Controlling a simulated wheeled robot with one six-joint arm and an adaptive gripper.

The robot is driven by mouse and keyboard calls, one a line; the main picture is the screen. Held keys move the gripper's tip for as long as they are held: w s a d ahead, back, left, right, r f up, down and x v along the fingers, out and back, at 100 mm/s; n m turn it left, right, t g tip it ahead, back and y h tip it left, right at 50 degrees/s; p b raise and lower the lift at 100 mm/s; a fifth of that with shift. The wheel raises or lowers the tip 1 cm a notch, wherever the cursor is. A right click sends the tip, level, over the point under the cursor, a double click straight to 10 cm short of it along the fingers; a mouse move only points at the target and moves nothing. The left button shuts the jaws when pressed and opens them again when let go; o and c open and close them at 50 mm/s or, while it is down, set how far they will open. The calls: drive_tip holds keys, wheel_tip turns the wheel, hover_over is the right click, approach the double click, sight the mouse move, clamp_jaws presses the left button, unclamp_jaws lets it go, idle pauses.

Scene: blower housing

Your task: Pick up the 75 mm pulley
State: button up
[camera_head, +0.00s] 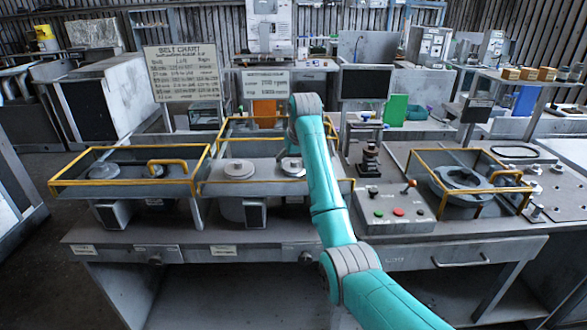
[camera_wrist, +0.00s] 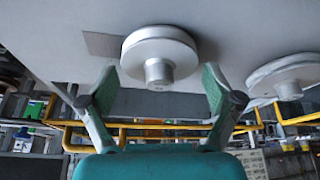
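Two pale round pulleys with raised hubs sit on the grey deck in the middle of the bench. The right pulley (camera_head: 292,167) is partly covered by my arm; the left pulley (camera_head: 239,169) is in the clear. No size marking is readable, so I cannot tell which is 75 mm. In the wrist view, which looks upside down, one pulley (camera_wrist: 160,47) lies just beyond and between the fingertips of my gripper (camera_wrist: 160,88). A second pulley (camera_wrist: 286,76) is at the right edge. In the head view my gripper is mostly hidden.
Yellow guard rails (camera_head: 130,183) frame the left bay, with more around the middle deck. Another railed housing (camera_head: 465,180) stands at right. A button panel (camera_head: 393,208) with a lever is right of my arm. A belt chart board (camera_head: 184,73) stands behind.

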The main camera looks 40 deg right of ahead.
sight(294, 161)
drive_tip(key=c, duration=0.7)
wheel_tip(294, 161, up, 10)
drive_tip(key=shift+r, duration=0.1)
